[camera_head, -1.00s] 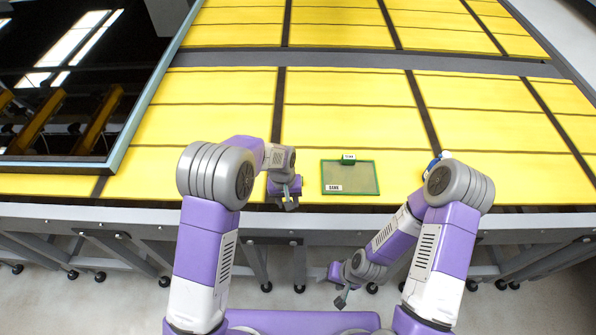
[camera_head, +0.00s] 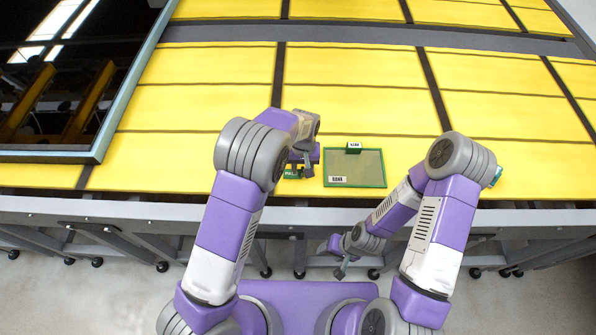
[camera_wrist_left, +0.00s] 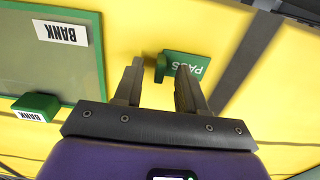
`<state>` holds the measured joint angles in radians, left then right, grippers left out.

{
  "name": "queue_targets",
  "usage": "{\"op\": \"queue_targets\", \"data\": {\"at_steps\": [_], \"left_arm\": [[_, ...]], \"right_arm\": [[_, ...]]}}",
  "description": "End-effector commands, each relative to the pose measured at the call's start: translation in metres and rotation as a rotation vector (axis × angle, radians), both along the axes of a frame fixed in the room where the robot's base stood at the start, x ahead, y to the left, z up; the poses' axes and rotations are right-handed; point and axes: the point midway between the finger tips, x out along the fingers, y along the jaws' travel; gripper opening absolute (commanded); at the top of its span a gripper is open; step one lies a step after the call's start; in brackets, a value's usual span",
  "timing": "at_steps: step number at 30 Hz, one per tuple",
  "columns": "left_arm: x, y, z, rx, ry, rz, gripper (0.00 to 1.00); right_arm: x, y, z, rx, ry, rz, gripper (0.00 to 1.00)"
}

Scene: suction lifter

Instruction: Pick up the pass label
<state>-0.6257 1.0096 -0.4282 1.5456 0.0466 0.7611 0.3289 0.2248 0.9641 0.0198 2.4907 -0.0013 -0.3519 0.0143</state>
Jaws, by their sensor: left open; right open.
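The pass label (camera_wrist_left: 187,66) is a small green piece with white "PASS" lettering on the yellow surface. In the left wrist view it lies just beyond my open left gripper (camera_wrist_left: 157,72), near the right finger, with a green upright tab at its left end. In the head view the pass label (camera_head: 291,174) is partly hidden by my left gripper (camera_head: 303,168), which is over it. I cannot tell whether they touch. My right gripper (camera_head: 339,272) is open and empty, low in front of the table edge.
A green-rimmed tray marked "BANK" (camera_head: 372,185) lies right of the pass label, with a green "BANK" block (camera_head: 353,148) at its back edge. A dark framed panel (camera_head: 60,155) is at the left. A small teal object (camera_head: 496,176) shows behind my right arm.

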Motion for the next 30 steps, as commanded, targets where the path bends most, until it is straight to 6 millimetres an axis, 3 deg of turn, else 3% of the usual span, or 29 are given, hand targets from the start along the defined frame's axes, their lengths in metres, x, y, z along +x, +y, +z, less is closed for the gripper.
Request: {"op": "queue_targets", "data": {"at_steps": [7,15,26,30], "left_arm": [[0.0001,-0.0003,-0.0024,-0.001,-0.001,0.0,0.4],[0.0,-0.0003,-0.0021,-0.001,-0.001,-0.001,0.01],[0.0001,-0.0003,-0.0018,-0.001,-0.001,-0.001,0.0],[0.0005,-0.0007,0.0068,-0.002,-0.003,-0.002,0.0]], "right_arm": [[-0.0001,0.0,0.0,0.0,0.0,0.0,0.59],[-0.0001,0.0001,-0.0001,0.0,0.0,0.0,0.59],[-0.0001,0.0001,-0.0001,0.0,0.0,0.0,0.59],[-0.0001,0.0,-0.0005,0.0,0.0,0.0,0.59]]}}
